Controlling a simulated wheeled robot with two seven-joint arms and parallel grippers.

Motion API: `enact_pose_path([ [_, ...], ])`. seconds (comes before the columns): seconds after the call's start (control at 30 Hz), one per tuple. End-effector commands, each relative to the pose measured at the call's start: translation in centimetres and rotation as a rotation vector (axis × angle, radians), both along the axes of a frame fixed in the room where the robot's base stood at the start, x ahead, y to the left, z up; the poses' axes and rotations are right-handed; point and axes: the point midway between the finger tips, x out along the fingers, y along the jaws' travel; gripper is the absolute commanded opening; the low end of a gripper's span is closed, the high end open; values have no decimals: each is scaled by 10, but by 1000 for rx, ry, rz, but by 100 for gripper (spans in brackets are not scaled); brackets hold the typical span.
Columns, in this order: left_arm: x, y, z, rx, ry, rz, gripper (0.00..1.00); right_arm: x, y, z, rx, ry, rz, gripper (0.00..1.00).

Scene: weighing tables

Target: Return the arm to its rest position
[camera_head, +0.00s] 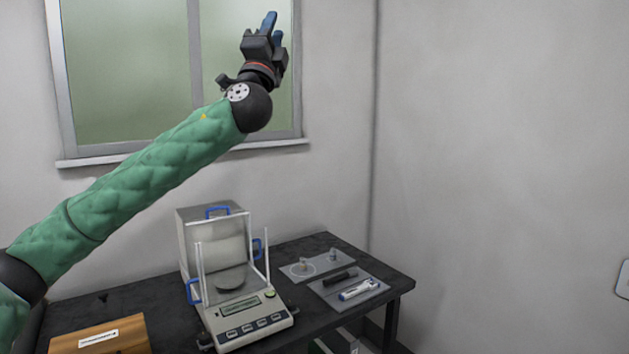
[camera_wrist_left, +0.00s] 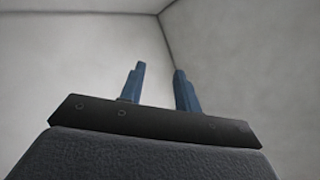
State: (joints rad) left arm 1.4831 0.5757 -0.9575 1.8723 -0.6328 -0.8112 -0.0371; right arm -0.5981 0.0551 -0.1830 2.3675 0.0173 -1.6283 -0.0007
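My left arm, in a green quilted sleeve, reaches up from the lower left in the head view. My left gripper (camera_head: 272,28) is raised high in front of the window, well above the table and the balance. In the left wrist view its two blue fingers (camera_wrist_left: 158,88) stand apart with nothing between them, against bare wall and ceiling. My right gripper is not in either view.
A balance (camera_head: 247,326) with clear panes and blue handles stands on the dark table (camera_head: 318,247). Two grey trays with small items lie to its right, one tray (camera_head: 352,302) nearer. A wooden box (camera_head: 98,344) is at lower left. A window (camera_head: 125,75) is behind.

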Motion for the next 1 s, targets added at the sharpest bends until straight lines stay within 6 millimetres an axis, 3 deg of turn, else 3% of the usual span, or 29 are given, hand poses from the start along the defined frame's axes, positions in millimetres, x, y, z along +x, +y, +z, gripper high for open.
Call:
enact_pose_path([
  [0.2, 8, 20, -78, -308, 264, -35, 32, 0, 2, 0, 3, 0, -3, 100],
  [0.57, 8, 39, -226, -624, 669, -41, 32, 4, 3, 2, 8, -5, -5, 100],
  [1.0, -24, 47, -401, -852, 1084, -34, 32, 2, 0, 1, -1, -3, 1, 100],
])
